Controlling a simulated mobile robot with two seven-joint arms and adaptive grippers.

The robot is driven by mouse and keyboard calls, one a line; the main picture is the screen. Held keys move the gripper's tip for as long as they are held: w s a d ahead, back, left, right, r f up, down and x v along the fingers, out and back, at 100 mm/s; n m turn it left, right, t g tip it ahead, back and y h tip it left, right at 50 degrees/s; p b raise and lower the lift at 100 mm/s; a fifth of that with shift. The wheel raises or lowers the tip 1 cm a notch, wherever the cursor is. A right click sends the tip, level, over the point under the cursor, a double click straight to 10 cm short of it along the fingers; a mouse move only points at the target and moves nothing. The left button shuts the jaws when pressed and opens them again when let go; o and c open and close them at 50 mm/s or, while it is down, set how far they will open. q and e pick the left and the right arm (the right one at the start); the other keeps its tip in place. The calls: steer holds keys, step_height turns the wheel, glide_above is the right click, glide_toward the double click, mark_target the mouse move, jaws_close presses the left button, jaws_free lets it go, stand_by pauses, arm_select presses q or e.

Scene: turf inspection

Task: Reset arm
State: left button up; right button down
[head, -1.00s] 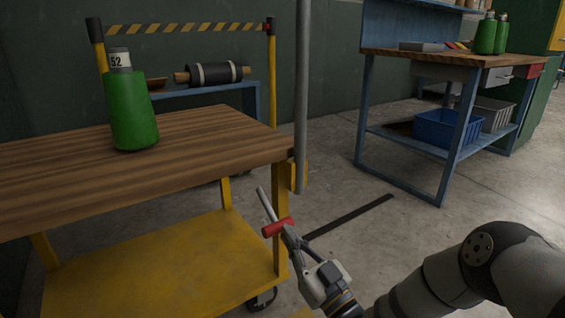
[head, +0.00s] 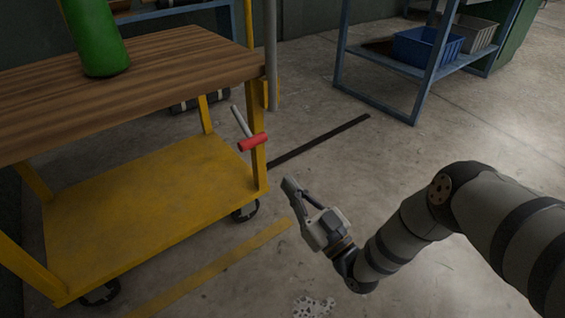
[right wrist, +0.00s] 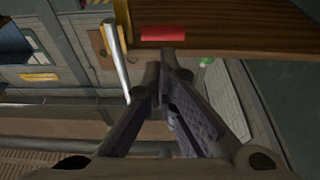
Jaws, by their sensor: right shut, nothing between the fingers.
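My right gripper (head: 291,188) is shut and empty, above the floor to the right of the yellow cart (head: 150,200). Its closed fingers also show in the right wrist view (right wrist: 163,66). A red grip (head: 252,142) with a grey metal rod (head: 240,121) shows by the cart's near right leg, up and left of my fingertips and apart from them in the head view. In the right wrist view the red grip (right wrist: 162,33) appears just beyond the fingertips, with the rod (right wrist: 115,60) to the left. My left gripper is not in view.
A green bottle (head: 95,40) stands on the cart's wooden top (head: 160,65). A blue-framed bench (head: 385,104) holds a blue bin (head: 425,46) and a grey bin (head: 474,33) at the back right. Floor between cart and bench is mostly open, with a dark strip (head: 320,140) on it.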

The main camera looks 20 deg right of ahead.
steer(key=shift+s+d+f, duration=0.15)
steer(key=shift+s+f, duration=0.3)
steer(key=shift+f, duration=0.05)
